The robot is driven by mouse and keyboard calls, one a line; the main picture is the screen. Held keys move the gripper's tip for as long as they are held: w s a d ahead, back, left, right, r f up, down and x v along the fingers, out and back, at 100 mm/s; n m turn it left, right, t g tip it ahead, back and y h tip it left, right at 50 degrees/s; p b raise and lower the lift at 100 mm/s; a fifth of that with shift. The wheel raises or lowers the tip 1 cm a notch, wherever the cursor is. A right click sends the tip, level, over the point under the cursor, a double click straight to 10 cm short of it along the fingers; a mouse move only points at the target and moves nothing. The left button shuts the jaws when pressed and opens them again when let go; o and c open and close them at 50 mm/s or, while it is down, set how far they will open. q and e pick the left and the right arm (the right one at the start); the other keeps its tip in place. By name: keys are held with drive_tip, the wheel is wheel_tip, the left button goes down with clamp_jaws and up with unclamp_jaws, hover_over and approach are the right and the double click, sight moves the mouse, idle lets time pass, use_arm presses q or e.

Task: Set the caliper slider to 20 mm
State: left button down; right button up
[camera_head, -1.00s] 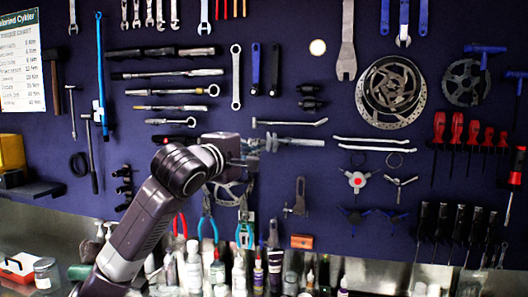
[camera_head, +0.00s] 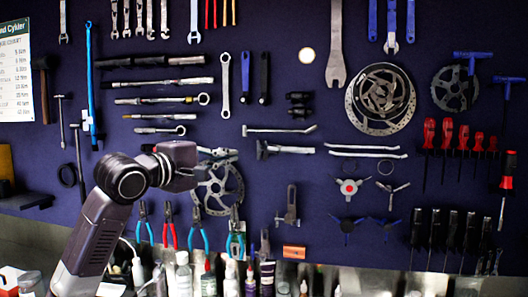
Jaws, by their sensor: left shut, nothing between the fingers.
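A silver tool that looks like the caliper (camera_head: 287,148) hangs level on the dark pegboard, right of the picture's middle. Its jaws are at its left end and its bar runs right. Its scale and slider position are too small to read. My left gripper (camera_head: 190,172) is in front of the board, left of the caliper and apart from it. It is shut and empty; its fingertips are hard to make out. My right gripper is not in view.
A small chainring (camera_head: 218,188) hangs just right of my left gripper. Several pliers (camera_head: 198,238) hang below it. A steel bar (camera_head: 280,130) hangs just above the caliper. Bottles (camera_head: 183,275) crowd the bench below.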

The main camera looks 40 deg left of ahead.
sight(267, 150)
use_arm(q)
drive_tip(key=w+p, duration=0.1)
drive_tip(key=w, duration=0.2)
drive_tip(key=w+p, duration=0.2)
drive_tip(key=w, duration=0.1)
drive_tip(key=w+p, duration=0.2)
drive_tip(key=w, duration=0.1)
drive_tip(key=shift+w+a+r, duration=0.15)
drive_tip(key=shift+a+r, duration=0.05)
drive_tip(key=shift+a, duration=0.2)
drive_tip(key=shift+w+d+f+p, duration=0.1)
drive_tip(key=shift+w+d+p, duration=0.2)
drive_tip(key=shift+d+p, duration=0.25)
drive_tip(key=shift+w+d+p, duration=0.25)
drive_tip(key=shift+d+p, duration=0.05)
drive_tip(key=shift+d, duration=0.35)
drive_tip(key=shift+w+d+f, duration=0.1)
drive_tip(key=shift+w+d, duration=0.05)
drive_tip(key=shift+d, duration=0.6)
